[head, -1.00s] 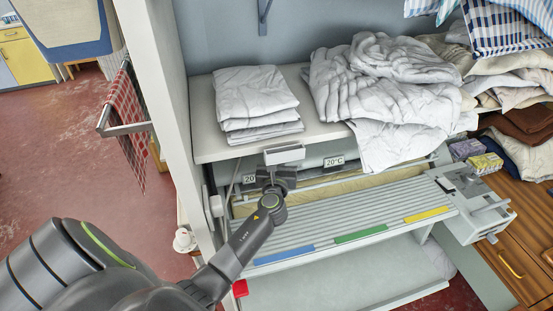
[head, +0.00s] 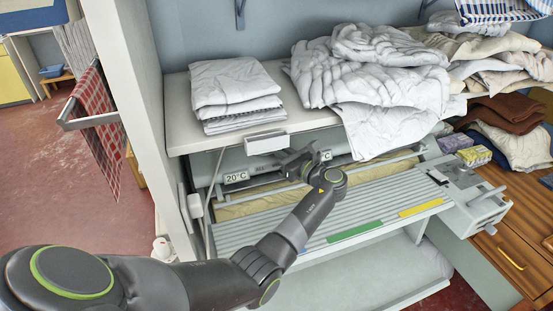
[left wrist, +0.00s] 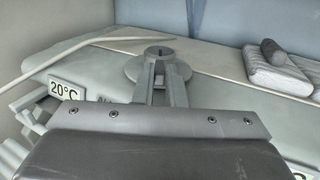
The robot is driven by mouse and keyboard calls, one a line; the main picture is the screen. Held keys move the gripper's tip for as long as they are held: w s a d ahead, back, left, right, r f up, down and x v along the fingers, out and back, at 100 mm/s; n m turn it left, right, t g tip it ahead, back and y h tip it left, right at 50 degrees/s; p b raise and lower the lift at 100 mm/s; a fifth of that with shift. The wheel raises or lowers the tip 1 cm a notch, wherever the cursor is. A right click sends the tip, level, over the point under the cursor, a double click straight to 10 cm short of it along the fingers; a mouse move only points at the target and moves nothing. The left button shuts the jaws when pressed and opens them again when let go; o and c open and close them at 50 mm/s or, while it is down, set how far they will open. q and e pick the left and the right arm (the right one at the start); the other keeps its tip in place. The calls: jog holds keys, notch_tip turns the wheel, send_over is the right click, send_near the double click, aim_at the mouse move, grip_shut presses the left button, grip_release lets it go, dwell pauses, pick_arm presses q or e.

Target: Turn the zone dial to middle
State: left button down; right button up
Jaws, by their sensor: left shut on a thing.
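My left gripper (head: 302,162) reaches in from the left to the front of the ironer, between its two temperature displays. The left wrist view shows the gripper's fingers (left wrist: 160,88) shut on a grey round dial (left wrist: 133,69), with a dark mark on its raised centre. In the head view the gripper hides the dial, and I cannot read its setting. The left display (head: 236,177) reads 20°C and also shows in the left wrist view (left wrist: 66,90). The right display (head: 326,155) is partly hidden behind the gripper. My right gripper is not in view.
A white shelf (head: 180,127) overhangs the dial, carrying folded white linen (head: 235,90) and a crumpled white heap (head: 375,75). A slatted feed board (head: 250,228) with green and yellow strips lies below. A control box (head: 475,205) sits at the right end.

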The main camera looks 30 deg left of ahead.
pick_arm(q)
jog(key=shift+w+n+g+b, duration=0.25)
jog(key=shift+n+g+b, duration=0.1)
jog(key=shift+g, duration=0.15)
jog(key=c, duration=1.5)
grip_release()
jog(key=shift+d, duration=0.15)
jog(key=shift+b+v, duration=2.05)
jog(key=shift+v, duration=6.6)
jog(key=shift+w+f, duration=0.1)
jog(key=shift+f, duration=0.05)
